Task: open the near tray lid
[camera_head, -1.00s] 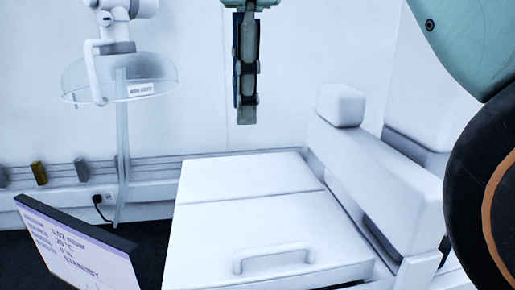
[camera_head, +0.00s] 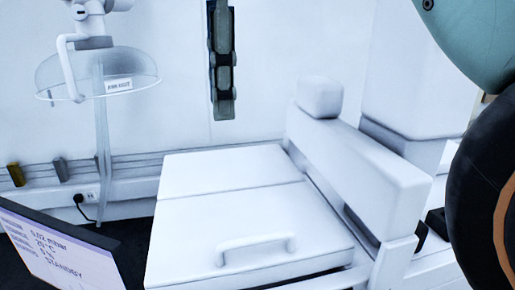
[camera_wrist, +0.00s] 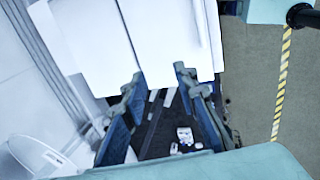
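The near tray lid (camera_head: 205,222) is a flat white panel, lying level and closed in the head view. A white bar handle (camera_head: 256,241) stands near its front edge. A second flat white panel (camera_head: 225,170) lies behind it. My gripper (camera_head: 222,117) hangs pointing down behind and above the panels, apart from the handle, seen edge-on. In the wrist view my gripper (camera_wrist: 158,78) has its two fingers spread with nothing between them. White panels (camera_wrist: 165,40) fill the top of that view; I cannot make out the handle there.
A long white arm-like block (camera_head: 365,165) with a rounded end runs along the tray's right side. A tilted display (camera_head: 60,255) stands at the front left. A clear bowl on a stand (camera_head: 97,72) is at the back left. Yellow-black floor tape (camera_wrist: 282,85) shows in the wrist view.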

